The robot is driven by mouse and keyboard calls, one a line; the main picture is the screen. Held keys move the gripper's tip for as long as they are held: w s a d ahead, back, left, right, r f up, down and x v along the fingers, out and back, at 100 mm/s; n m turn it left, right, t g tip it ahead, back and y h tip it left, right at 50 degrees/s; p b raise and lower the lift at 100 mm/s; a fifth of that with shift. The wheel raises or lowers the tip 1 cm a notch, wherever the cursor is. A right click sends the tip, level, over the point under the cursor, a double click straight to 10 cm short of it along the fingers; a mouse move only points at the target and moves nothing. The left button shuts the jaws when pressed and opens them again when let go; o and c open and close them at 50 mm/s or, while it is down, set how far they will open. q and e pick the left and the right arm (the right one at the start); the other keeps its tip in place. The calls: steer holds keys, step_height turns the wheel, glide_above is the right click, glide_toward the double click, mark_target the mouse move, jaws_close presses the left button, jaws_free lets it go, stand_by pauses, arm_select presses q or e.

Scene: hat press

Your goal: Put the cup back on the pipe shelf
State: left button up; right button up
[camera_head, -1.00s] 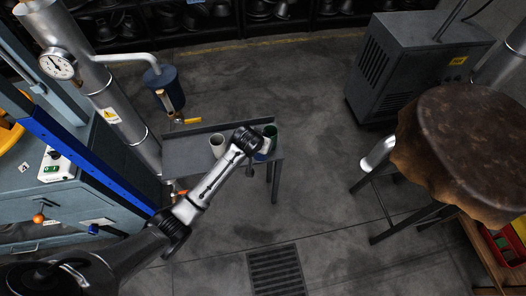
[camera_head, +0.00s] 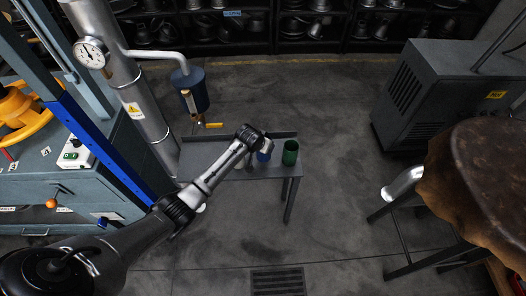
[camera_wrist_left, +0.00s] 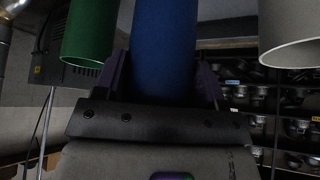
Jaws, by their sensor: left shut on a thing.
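My left gripper (camera_head: 265,150) is at the grey pipe shelf (camera_head: 221,168) in the head view. It is shut on a blue cup (camera_head: 264,157), which shows between its fingers in the left wrist view (camera_wrist_left: 165,45). A green cup (camera_head: 290,152) stands at the shelf's right end, apart from the blue one. In the left wrist view the green cup (camera_wrist_left: 88,32) is left of the blue cup and a whitish cup (camera_wrist_left: 292,32) is to the right. My arm seems to hide the whitish cup in the head view. Whether the blue cup touches the shelf is unclear. My right gripper is not in view.
A blue canister with a yellow-handled valve (camera_head: 191,93) and a steel pipe with a gauge (camera_head: 90,53) stand behind and left of the shelf. The press (camera_head: 70,185) is at left. A brown-topped stand (camera_head: 485,165) is at right. Floor right of the shelf is clear.

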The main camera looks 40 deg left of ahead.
arm_select(q)
step_height(320, 180, down, 4)
steer(key=shift+r+b, duration=0.1)
steer(key=shift+b, duration=0.6)
steer(key=shift+f, duration=0.2)
steer(key=o, duration=1.1)
steer(key=shift+c, duration=0.2)
